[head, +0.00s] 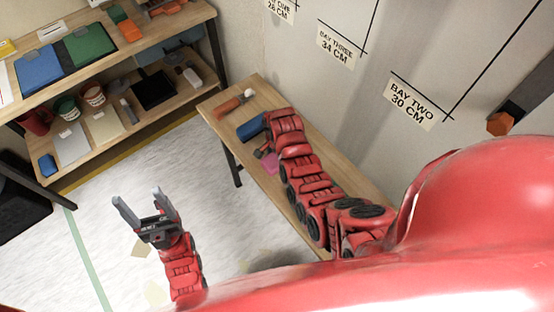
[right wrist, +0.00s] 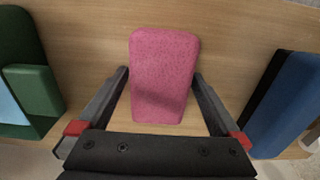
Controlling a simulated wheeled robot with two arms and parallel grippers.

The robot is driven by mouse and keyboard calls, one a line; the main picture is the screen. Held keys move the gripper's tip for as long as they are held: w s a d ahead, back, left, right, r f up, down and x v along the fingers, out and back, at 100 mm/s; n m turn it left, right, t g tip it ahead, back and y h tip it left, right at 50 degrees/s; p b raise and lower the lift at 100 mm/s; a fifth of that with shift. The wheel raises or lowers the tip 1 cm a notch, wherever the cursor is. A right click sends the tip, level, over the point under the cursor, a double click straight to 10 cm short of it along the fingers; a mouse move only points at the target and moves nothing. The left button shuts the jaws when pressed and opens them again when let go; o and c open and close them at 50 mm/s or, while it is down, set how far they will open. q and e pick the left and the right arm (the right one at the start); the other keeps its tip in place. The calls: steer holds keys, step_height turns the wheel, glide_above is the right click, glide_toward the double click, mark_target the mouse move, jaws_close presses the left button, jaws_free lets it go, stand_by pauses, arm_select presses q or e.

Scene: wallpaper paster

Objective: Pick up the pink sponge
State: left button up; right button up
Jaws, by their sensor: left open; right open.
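The pink sponge (right wrist: 163,70) lies on a wooden bench surface between the two fingers of my right gripper (right wrist: 160,76) in the right wrist view. A narrow gap shows beside it, and that gripper is open. The sponge also shows in the head view as a small pink patch (head: 270,163), partly covered by my right arm, which also makes the right gripper hard to make out there. My left gripper (head: 143,199) is open and empty, over the floor left of the bench.
The wooden bench (head: 228,101) stands along the wall. A blue object (right wrist: 291,105) lies right of the sponge and a green one (right wrist: 25,60) left of it in the right wrist view. Shelves with folders and tubs (head: 94,95) stand at the back left. Floor (head: 110,205) between is open.

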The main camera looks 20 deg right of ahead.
steer(key=c, duration=1.2)
steer(key=shift+o, duration=0.2)
steer(key=shift+r, duration=0.15)
steer(key=shift+w+r, duration=0.1)
steer(key=shift+r, duration=0.45)
step_height(320, 180, up, 6)
steer(key=shift+f+b, duration=0.1)
steer(key=shift+b, duration=0.65)
step_height(320, 180, up, 2)
steer(key=shift+r+p, duration=0.1)
steer(key=shift+p, duration=0.7)
steer(key=shift+r+p, duration=0.35)
steer(key=shift+r, duration=0.05)
steer(key=shift+f, duration=0.1)
